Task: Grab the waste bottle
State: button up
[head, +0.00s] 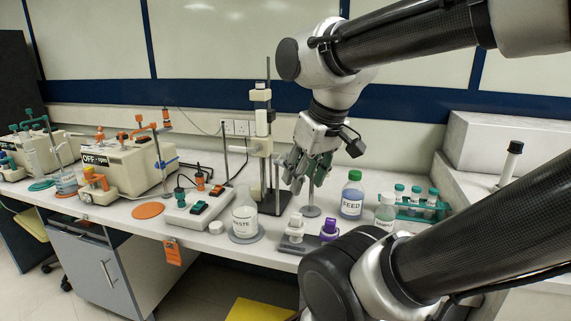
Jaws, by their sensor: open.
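The waste bottle (245,221) is a clear bottle with a label reading "ASTE" in view. It stands upright on a grey round pad (247,238) near the front edge of the bench. A small white cap (216,227) lies on the bench to its left. My gripper (303,186) is open and empty. It hangs above the bench, to the right of and higher than the waste bottle, in front of the stand with the black base. It is apart from the bottle.
A column stand (262,125) rises behind the waste bottle. A FEED bottle (352,196) with a green cap, a smaller bottle (385,209) and a vial rack (423,206) stand to the right. A switch box (199,206) is left. My arm covers the front right.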

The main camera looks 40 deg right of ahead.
aim_at(244, 209)
jog(key=z, duration=0.25)
jog(key=i+j+z, duration=0.1)
jog(key=j+z, duration=0.7)
jog(key=j, duration=0.2)
jog(key=j+z, duration=0.1)
jog(key=j, duration=0.75)
jog(key=k+j, duration=0.1)
jog(key=j, duration=0.75)
jog(key=z, duration=0.05)
